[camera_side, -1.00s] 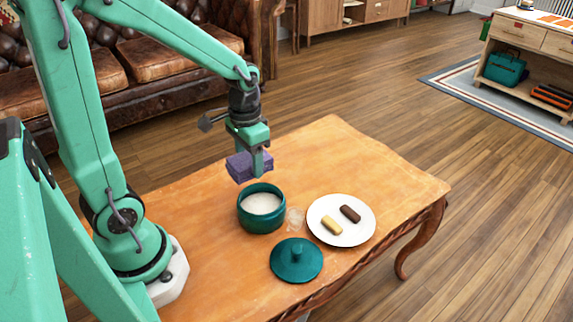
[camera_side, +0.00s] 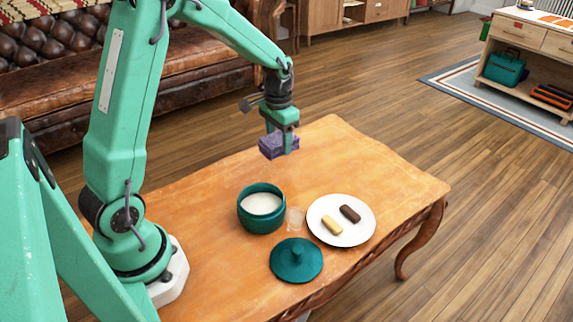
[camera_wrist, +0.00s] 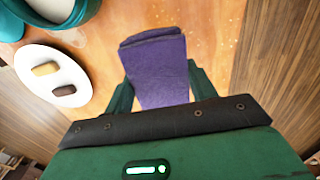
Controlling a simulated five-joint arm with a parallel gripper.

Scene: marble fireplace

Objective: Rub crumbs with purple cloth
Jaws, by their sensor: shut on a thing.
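A folded purple cloth (camera_side: 273,147) is held in my gripper (camera_side: 288,146), which is shut on it above the far part of the wooden table (camera_side: 330,150). In the wrist view the cloth (camera_wrist: 157,65) lies between the two green fingers of my gripper (camera_wrist: 160,92) and reaches out past them. Small pale specks that look like crumbs (camera_wrist: 232,42) lie on the table to the right of the cloth in the wrist view. They are too small to make out in the side view.
A teal pot (camera_side: 262,222) with white contents stands nearer the camera. Its teal lid (camera_side: 296,262) and a white plate (camera_side: 356,235) with two biscuit-like bars are close by. A pale, see-through patch (camera_side: 295,218) lies between pot and plate. The table's far right is clear.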

